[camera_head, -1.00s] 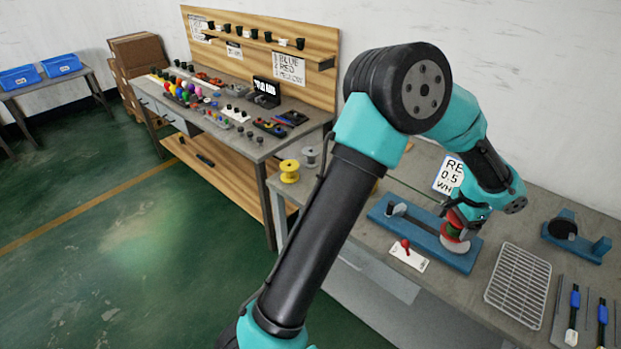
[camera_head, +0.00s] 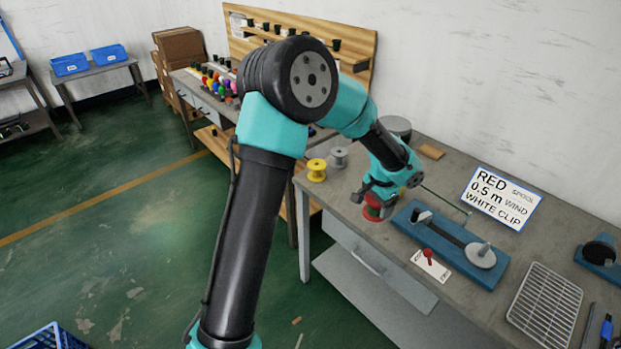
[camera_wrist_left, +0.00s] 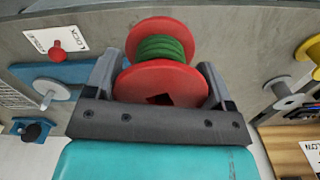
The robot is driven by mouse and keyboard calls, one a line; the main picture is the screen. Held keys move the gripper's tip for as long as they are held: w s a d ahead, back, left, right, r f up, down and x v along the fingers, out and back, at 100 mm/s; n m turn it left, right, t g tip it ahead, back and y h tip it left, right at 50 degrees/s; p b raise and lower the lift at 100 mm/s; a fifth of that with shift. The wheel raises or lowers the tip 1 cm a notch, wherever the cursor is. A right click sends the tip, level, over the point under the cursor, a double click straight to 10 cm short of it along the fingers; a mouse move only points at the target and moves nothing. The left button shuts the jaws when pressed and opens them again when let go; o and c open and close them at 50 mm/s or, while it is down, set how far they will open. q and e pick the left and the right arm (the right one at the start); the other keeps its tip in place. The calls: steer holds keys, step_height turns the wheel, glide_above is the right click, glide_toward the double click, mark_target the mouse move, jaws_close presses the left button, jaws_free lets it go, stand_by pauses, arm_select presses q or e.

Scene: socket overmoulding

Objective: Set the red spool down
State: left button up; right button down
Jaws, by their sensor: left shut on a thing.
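The red spool (camera_head: 372,208), wound with green wire, is held by my left gripper (camera_head: 376,193) over the front part of the grey workbench (camera_head: 465,295). In the left wrist view the red spool (camera_wrist_left: 160,84) sits between the two fingers of my left gripper (camera_wrist_left: 160,92), which is shut on it. I cannot tell whether the spool touches the bench. The blue winding fixture (camera_head: 412,232) lies to its right with a bare grey disc and spindle (camera_head: 481,256). My right gripper is not in view.
A yellow spool (camera_head: 317,170) and a grey spool (camera_head: 339,158) stand left of the held spool. A red-knobbed card (camera_head: 430,263), a wire rack (camera_head: 545,305) and a sign (camera_head: 500,197) lie to the right. A thin green line crosses the bench behind the fixture.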

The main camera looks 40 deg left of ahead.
arm_select(q)
steer(key=s+a+f+m, duration=0.1)
steer(key=a+f+m, duration=0.1)
steer(key=a, duration=0.3)
steer(key=s+a+f+m, duration=0.2)
steer(key=a, duration=0.3)
steer(key=shift+s+f, duration=0.25)
steer(key=shift+f, duration=0.1)
steer(key=w+a, duration=0.2)
steer(key=w, duration=0.2)
steer(key=w+a+f, duration=0.1)
steer(key=w+a, duration=0.2)
steer(key=w, duration=0.1)
steer(key=w+a, duration=0.3)
steer(key=w, duration=0.2)
steer(key=shift+f, duration=0.2)
steer(key=shift+w+a, duration=0.1)
steer(key=shift+w, duration=0.05)
steer(key=shift+w+a, duration=0.15)
steer(key=shift+w, duration=0.05)
steer(key=shift+f, duration=1.8)
steer(key=shift+f, duration=0.15)
